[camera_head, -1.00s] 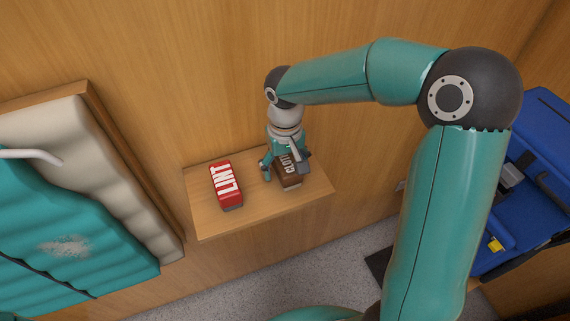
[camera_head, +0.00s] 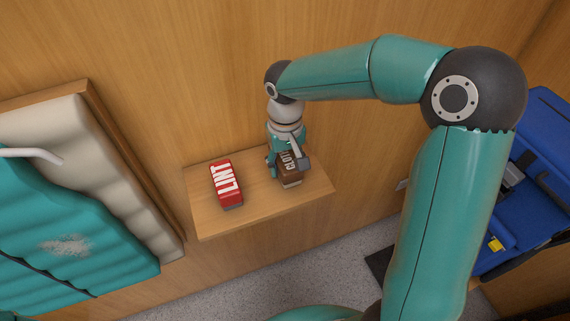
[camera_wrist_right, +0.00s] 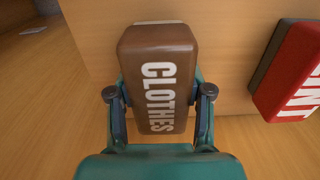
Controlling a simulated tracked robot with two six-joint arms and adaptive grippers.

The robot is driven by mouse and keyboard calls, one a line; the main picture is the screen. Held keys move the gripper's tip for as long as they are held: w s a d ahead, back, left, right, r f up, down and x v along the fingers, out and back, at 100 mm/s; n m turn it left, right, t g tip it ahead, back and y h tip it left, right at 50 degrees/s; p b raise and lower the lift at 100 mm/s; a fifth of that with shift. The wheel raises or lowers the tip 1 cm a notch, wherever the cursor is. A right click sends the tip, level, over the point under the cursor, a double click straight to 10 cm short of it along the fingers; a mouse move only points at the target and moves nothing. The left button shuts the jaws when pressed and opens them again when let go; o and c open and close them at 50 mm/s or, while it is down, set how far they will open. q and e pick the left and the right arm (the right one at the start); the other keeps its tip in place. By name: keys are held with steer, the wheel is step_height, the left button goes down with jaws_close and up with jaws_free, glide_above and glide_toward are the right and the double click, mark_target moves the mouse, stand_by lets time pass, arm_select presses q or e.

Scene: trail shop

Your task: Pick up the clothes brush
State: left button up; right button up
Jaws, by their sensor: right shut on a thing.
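The clothes brush (camera_head: 291,172) is a brown block with white lettering on a small wooden wall shelf (camera_head: 252,213). In the right wrist view the clothes brush (camera_wrist_right: 158,70) stands between my fingers, with "CLOTHES" readable on its top. My right gripper (camera_head: 287,160) reaches down from above and is shut on the brush, one finger against each long side. In the right wrist view the gripper (camera_wrist_right: 158,98) touches the brush on both sides. The brush appears to be still at the shelf surface. My left gripper is not in view.
A red lint brush (camera_head: 226,185) lies on the shelf left of the clothes brush; it also shows in the right wrist view (camera_wrist_right: 295,75). A teal garment (camera_head: 70,245) on a padded board is at the left. A blue object (camera_head: 530,190) is at the right. The wooden wall is close behind.

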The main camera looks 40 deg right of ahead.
mark_target(285, 155)
step_height(285, 155, up, 19)
steer(key=shift+r, duration=0.15)
